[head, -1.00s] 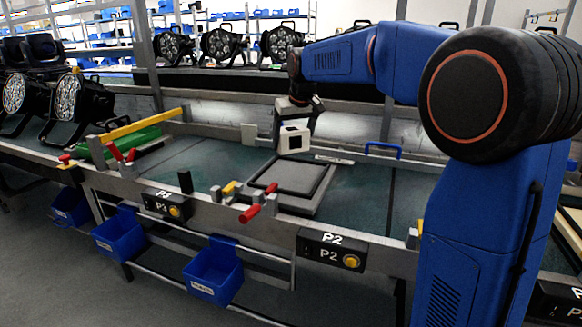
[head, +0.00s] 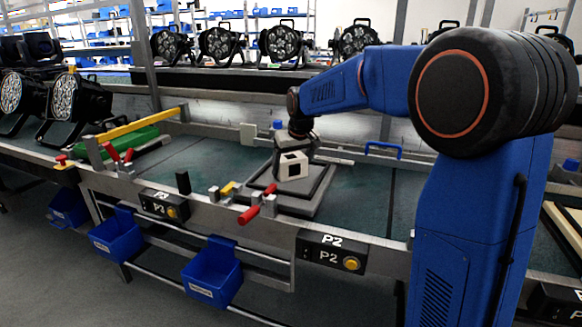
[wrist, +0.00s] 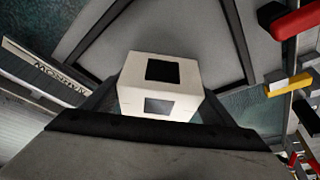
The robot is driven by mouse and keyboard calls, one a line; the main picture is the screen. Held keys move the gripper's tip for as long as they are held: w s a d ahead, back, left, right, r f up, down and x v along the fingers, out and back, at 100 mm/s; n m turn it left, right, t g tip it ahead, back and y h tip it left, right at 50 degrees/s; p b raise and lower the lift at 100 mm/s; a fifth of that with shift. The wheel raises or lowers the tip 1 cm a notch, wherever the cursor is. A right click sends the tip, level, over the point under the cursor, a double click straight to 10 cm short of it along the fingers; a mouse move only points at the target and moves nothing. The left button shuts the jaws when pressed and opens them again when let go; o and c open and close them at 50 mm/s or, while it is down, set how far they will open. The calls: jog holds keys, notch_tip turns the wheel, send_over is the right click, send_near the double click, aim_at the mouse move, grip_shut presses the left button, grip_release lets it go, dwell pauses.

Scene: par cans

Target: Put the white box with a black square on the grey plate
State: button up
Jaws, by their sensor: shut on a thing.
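The white box with a black square (head: 291,166) is in my gripper (head: 296,150), low over the grey plate (head: 299,205). I cannot tell whether the box touches the plate. The far part of the plate is hidden behind the box and gripper.
Red-handled clamps (head: 250,214) stand at the plate's front left edge. A blue handle (head: 383,150) is at the back right. A green piece (head: 135,143) with a yellow bar (head: 140,123) lies to the left. The green bench top right of the plate (head: 358,190) is clear.

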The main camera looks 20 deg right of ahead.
jog(key=o, duration=1.3)
jog(key=a+v, duration=0.1)
jog(key=v, duration=1.1)
jog(key=shift+m, duration=0.6)
jog(key=s+d+f, duration=0.2)
jog(key=s, duration=0.8)
jog(key=s+d+f, duration=0.1)
jog(key=s+f, duration=0.2)
jog(key=s, duration=0.6)
jog(key=s+d+f, duration=0.2)
jog(key=s+f, duration=0.1)
jog(key=s, duration=0.7)
jog(key=shift+s+d+f, duration=0.15)
jog(key=shift+s+d, duration=0.2)
jog(key=s+f, duration=0.8)
jog(key=s, duration=0.2)
jog(key=shift+s+d+m+h, duration=0.3)
jog(key=shift+d, duration=0.2)
